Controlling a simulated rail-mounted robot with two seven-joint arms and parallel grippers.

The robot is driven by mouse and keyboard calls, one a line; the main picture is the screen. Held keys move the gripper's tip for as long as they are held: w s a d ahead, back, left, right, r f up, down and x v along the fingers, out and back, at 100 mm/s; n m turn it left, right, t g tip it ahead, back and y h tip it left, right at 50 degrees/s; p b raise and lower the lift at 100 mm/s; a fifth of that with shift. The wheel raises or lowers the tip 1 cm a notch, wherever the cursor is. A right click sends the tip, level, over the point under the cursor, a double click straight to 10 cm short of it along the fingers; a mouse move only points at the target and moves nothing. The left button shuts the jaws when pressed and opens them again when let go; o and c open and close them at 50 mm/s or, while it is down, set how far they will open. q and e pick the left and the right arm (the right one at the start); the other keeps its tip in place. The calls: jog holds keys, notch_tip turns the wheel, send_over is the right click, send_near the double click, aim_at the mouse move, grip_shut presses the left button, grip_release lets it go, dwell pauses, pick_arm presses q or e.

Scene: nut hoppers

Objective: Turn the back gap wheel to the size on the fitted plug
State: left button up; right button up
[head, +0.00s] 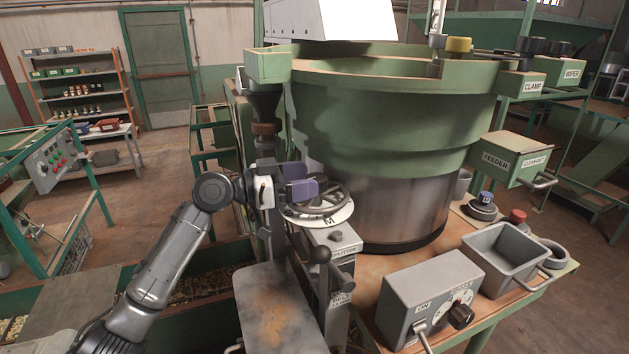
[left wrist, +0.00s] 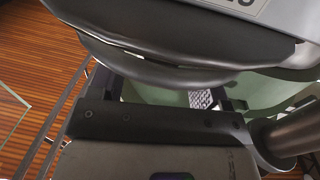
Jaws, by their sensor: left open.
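A spoked handwheel (head: 322,197) sits over a pale dial (head: 318,215) marked "M" on the splitter post in front of the green bowl. My left gripper (head: 302,190), with blue-purple fingers, is open at the wheel's left side. I cannot tell whether it touches the rim. In the left wrist view a dark curved rim (left wrist: 180,45) crosses close above the gripper body, under a grey surface with a partly cut-off label. A yellow knob-like piece (head: 458,45) sits on the bowl's top; I cannot read a size on it. My right gripper is not in view.
A grey control box (head: 430,298), a grey tray (head: 505,258) and blue- and red-topped pieces (head: 486,204) stand on the bench to the right. The green bowl (head: 390,125) blocks the space behind.

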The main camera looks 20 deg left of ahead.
pick_arm(q)
jog(key=b+v, duration=0.2)
jog(key=v, duration=0.8)
jog(key=shift+s+a, duration=0.25)
